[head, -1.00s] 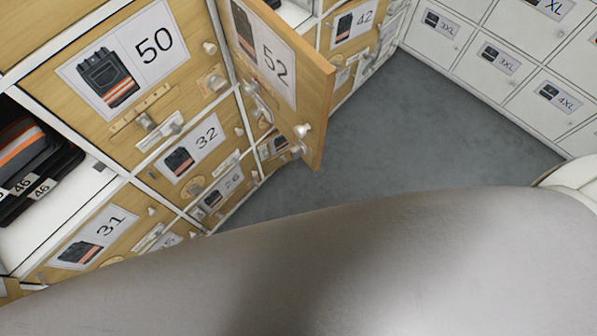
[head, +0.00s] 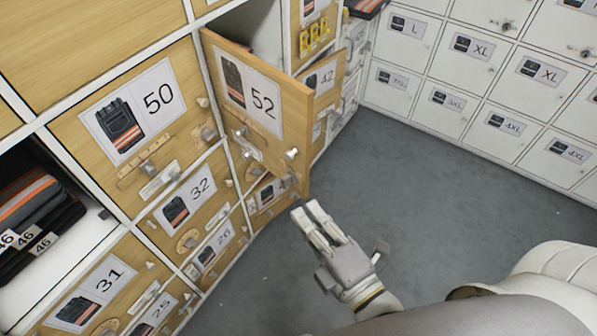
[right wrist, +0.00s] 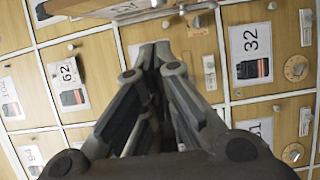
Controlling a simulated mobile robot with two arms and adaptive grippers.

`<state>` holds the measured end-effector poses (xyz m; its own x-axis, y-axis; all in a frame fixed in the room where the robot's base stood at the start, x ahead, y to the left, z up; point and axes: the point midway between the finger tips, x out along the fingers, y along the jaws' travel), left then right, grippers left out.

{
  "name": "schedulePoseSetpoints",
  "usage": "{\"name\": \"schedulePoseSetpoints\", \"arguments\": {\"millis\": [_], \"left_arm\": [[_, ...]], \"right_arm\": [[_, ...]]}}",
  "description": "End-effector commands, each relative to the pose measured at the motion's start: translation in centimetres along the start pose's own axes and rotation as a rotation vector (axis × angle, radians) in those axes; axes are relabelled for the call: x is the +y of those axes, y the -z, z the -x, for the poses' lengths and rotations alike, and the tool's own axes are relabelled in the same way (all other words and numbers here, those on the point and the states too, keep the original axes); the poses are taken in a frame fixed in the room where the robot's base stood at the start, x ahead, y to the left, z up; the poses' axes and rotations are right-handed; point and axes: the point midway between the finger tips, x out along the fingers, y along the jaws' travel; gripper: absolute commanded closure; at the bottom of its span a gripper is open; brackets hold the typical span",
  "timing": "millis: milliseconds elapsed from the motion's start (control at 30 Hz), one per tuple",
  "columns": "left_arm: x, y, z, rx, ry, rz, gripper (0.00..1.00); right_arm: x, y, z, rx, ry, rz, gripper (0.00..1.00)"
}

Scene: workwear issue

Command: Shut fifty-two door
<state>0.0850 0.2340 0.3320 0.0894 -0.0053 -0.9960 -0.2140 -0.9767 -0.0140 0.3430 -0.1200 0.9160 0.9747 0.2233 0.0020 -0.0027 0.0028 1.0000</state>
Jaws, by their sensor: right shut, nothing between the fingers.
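The door marked 52 (head: 262,105) stands ajar in the head view, swung out from its locker with a dark gap behind its top edge. It is wooden, with a white label showing dark trousers, a latch low on its face and a round knob (head: 291,154) near its free edge. My right gripper (head: 309,207) is shut and empty, just below the lower free corner of the door, apart from the knob as far as I can tell. In the right wrist view the shut fingers (right wrist: 162,50) point at the locker fronts. My left gripper is not in view.
Door 50 (head: 172,138) and door 32 (head: 190,205) are shut to the left and below. An open compartment with folded dark clothing (head: 35,210) is at the far left. White lockers (head: 450,70) line the back right. The grey floor (head: 420,190) between is clear.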

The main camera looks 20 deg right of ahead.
Motion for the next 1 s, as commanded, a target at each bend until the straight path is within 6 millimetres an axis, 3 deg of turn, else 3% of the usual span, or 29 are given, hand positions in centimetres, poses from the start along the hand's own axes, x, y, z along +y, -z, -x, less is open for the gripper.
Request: {"name": "schedulePoseSetpoints", "arguments": {"millis": [667,800,1000], "left_arm": [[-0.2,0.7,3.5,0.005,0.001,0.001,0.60],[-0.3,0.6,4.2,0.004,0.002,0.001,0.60],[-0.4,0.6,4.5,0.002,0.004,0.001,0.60]], "right_arm": [[0.2,0.0,-9.3,0.001,-0.001,-0.002,1.00],[0.1,-2.1,-9.8,0.001,0.003,0.001,1.00],[0.0,-3.6,-10.2,0.002,0.003,-0.003,1.00]]}}
